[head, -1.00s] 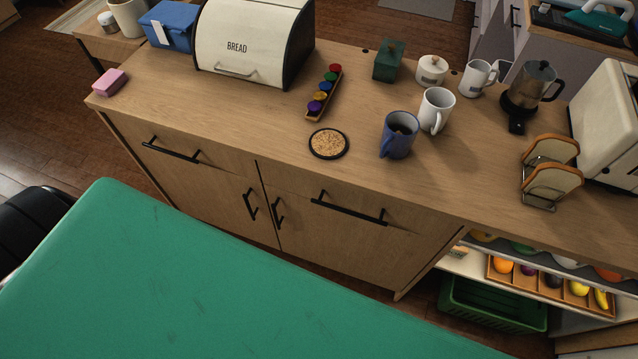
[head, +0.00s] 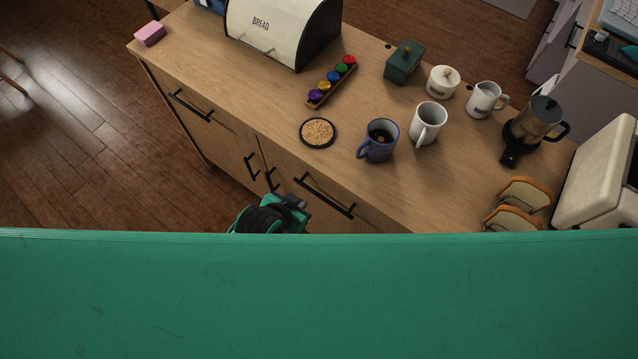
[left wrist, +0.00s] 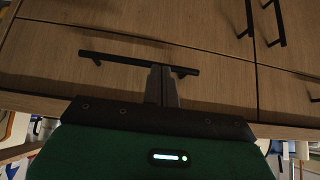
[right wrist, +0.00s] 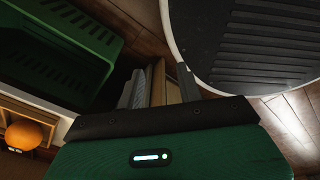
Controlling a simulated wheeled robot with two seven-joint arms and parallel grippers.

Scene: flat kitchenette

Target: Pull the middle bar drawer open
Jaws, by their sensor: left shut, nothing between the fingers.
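The drawer (head: 292,184) with a black horizontal bar handle (head: 325,196) is closed, under the counter right of the paired door handles. Its front also shows upside down in the left wrist view (left wrist: 60,62), with its bar handle (left wrist: 110,59). My left gripper (head: 297,203) is low in front of this drawer, partly hidden by my green body. In the left wrist view its fingers (left wrist: 160,72) are shut and empty, their tips overlapping the bar; contact cannot be told. My right gripper (right wrist: 160,76) is open and empty, seen only in the right wrist view.
Another closed drawer (head: 225,123) with a bar handle is at the left. On the counter (head: 270,120) are a coaster (head: 318,132), a blue mug (head: 379,142), a white mug (head: 428,124) and a bread box (head: 275,28). A green crate (right wrist: 60,35) is near my right gripper.

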